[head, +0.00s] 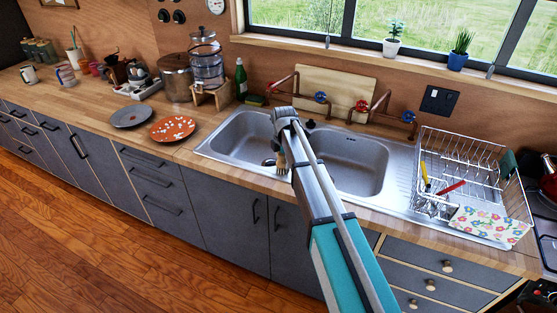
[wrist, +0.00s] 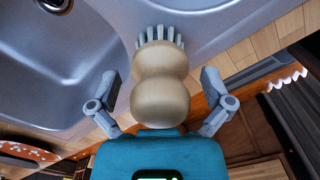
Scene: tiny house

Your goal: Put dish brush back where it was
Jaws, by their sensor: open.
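The dish brush (wrist: 160,88) has a rounded pale wooden body and grey bristles. In the wrist view it lies between the two fingers of my gripper (wrist: 161,80), its bristles pointing away from the palm. The fingers are spread, with a visible gap on each side of the wood. In the head view, what looks like the brush's bristled end (head: 282,163) shows below the end of my arm, over the double sink (head: 232,123). My arm hides most of my gripper there. I cannot tell what the brush rests on.
A wire dish rack (head: 470,180) with utensils and a flowered cloth stands right of the sink. A grey plate (head: 131,116) and an orange plate (head: 173,129) lie left of it. A green bottle (head: 241,79) and taps (head: 362,106) stand behind.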

